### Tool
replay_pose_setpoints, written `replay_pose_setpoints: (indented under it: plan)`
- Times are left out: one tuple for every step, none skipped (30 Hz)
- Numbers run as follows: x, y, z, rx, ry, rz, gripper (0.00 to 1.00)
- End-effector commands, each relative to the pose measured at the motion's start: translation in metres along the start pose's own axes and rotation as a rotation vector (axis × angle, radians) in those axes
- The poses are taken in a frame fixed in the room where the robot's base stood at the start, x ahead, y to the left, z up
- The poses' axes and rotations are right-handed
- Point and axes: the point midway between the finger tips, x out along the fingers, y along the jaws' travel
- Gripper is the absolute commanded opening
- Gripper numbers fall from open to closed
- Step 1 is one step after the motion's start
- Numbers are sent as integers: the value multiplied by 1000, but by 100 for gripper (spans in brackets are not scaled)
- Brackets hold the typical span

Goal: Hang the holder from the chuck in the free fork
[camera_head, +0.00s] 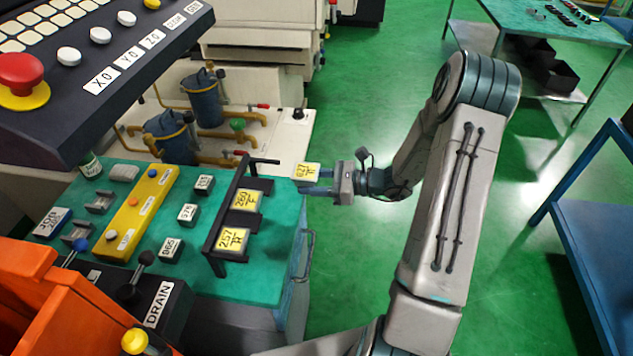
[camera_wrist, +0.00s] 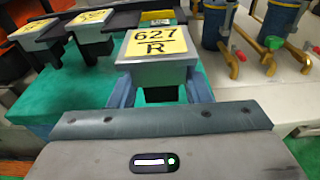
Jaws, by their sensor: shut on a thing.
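My gripper (camera_head: 318,181) is shut on a grey holder (camera_head: 305,170) with a yellow label on top. In the wrist view the label on this holder (camera_wrist: 157,42) reads 627 R, and it sits level between the two fingers (camera_wrist: 162,90). A black fork rack (camera_head: 214,256) stands along the right edge of the green bench. Two yellow-labelled holders hang in it, one in the middle (camera_head: 246,200) and one at the near end (camera_head: 231,240). The free fork (camera_head: 259,163) is at the far end, a little left of the held holder and apart from it. No chuck is identifiable.
The green bench top (camera_head: 262,283) carries small labelled blocks (camera_head: 188,213) and a yellow bar (camera_head: 138,215) left of the rack. A control panel (camera_head: 100,75) overhangs the upper left. Blue canisters (camera_head: 203,98) stand beyond the bench.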

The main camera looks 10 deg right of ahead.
Motion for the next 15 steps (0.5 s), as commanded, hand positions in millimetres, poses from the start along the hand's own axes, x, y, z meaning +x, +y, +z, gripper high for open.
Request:
replay_pose_setpoints:
  plan:
    - [2, 0, 1, -1, -1, 1, 7]
    - [4, 0, 1, -1, -1, 1, 7]
    - [5, 0, 1, -1, -1, 1, 7]
    - [7, 0, 1, -1, -1, 1, 7]
    - [8, 0, 2, -1, -1, 1, 7]
    - [9, 0, 2, -1, -1, 1, 7]
    - [11, 0, 2, -1, -1, 1, 7]
    - [12, 0, 2, -1, -1, 2, 7]
    - [13, 0, 2, -1, -1, 2, 7]
    - [15, 0, 3, -1, -1, 2, 7]
    - [16, 0, 3, -1, -1, 2, 7]
    - [17, 0, 3, -1, -2, 1, 7]
    - [18, 0, 3, -1, -2, 1, 7]
    - [20, 0, 3, -1, -2, 1, 7]
    - [21, 0, 4, -1, -2, 1, 7]
